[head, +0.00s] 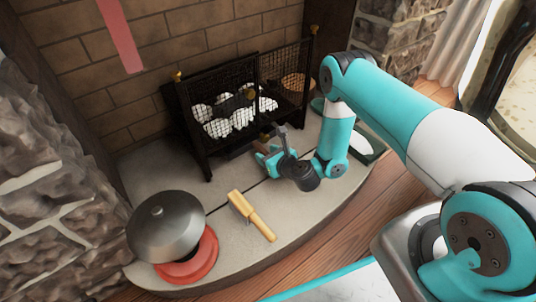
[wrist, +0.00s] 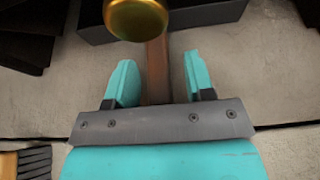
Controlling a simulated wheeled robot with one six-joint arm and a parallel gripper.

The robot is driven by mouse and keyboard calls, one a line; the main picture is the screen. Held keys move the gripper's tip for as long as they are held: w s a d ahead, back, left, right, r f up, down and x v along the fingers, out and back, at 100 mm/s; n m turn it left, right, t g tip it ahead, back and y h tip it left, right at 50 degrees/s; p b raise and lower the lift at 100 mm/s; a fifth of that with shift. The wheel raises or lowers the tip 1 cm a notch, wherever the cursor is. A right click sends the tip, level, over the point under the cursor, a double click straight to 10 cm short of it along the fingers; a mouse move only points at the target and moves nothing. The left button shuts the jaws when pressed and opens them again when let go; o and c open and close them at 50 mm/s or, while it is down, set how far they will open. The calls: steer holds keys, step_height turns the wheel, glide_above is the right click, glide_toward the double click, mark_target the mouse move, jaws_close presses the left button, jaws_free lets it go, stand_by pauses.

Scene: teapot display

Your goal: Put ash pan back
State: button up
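The ash pan (wrist: 205,14) shows in the wrist view as a dark box at the top, with a copper-brown handle (wrist: 157,75) running down from it. In the head view a dark edge, seemingly the pan (head: 238,150), shows low under the black grate (head: 207,160). My gripper (wrist: 159,72) is open, with its teal fingers either side of the handle and a visible gap on both sides. In the head view my gripper (head: 266,156) is low in front of the grate. A gold knob (wrist: 135,17) covers part of the pan and handle.
White lumps (head: 218,128) lie in the grate. A brush (head: 251,216) with a yellow handle lies on the stone hearth (head: 150,172). A dark metal dome (head: 165,228) over a red base (head: 192,265) stands at front left. The hearth left of the grate is clear.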

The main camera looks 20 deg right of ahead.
steer(key=shift+r, duration=0.15)
steer(key=p+v, duration=0.3)
steer(key=shift+s+d+r+p, duration=0.1)
steer(key=shift+s+r+p, duration=0.15)
steer(key=shift+p, duration=0.15)
steer(key=shift+w+r+p, duration=0.1)
steer(key=shift+r+p, duration=0.15)
steer(key=shift+p, duration=0.7)
steer(key=shift+d+r+p, duration=0.1)
steer(key=shift+p, duration=0.6)
steer(key=p+v, duration=0.2)
steer(key=p, duration=0.5)
steer(key=shift+s, duration=0.35)
steer(key=p+v, duration=0.3)
steer(key=p, duration=0.1)
steer(key=shift+s+p, duration=0.15)
steer(key=shift+p, duration=0.25)
steer(key=shift+p+v, duration=0.95)
steer(key=shift+p, duration=0.3)
steer(key=shift+s+d, duration=0.15)
steer(key=shift+s, duration=0.1)
